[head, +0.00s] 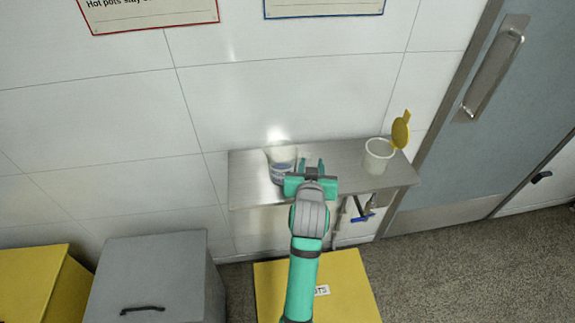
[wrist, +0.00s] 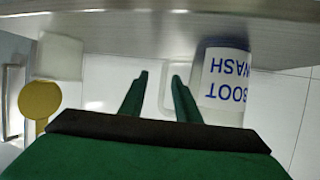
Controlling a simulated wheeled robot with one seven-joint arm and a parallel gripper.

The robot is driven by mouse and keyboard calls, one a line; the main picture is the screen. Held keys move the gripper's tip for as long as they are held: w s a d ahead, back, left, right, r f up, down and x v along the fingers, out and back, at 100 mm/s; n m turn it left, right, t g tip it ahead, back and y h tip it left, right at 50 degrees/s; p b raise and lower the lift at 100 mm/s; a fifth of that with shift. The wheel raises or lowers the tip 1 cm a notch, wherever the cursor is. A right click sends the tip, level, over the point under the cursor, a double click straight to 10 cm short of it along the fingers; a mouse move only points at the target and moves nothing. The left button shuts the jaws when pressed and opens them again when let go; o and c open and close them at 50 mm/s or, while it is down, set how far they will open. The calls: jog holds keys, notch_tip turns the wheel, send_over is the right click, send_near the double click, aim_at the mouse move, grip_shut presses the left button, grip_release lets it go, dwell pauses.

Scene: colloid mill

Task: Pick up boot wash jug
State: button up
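The boot wash jug (head: 281,168) is a whitish jug with a blue-lettered label, standing on the steel shelf. In the wrist view the jug (wrist: 224,90) appears upside down at right, its label reading BOOT WASH. Its pale loop handle (wrist: 164,90) sticks out towards the left of that view. My gripper (head: 312,163) is just right of the jug in the head view. In the wrist view my gripper (wrist: 160,78) is open, and the handle's outer bar shows between the two fingers. I cannot tell whether either finger touches it.
The steel shelf (head: 345,180) is narrow, against a white panelled wall. Below are a blue-handled valve (head: 363,216) and a yellow bin (head: 348,275). A grey bin (head: 155,265) stands at left.

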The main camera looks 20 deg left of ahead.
jog(key=x, duration=0.4)
jog(key=shift+w+a+r, duration=0.1)
jog(key=shift+w+a, duration=0.05)
jog(key=shift+a, duration=0.1)
grip_shut()
jog(key=shift+r, duration=0.2)
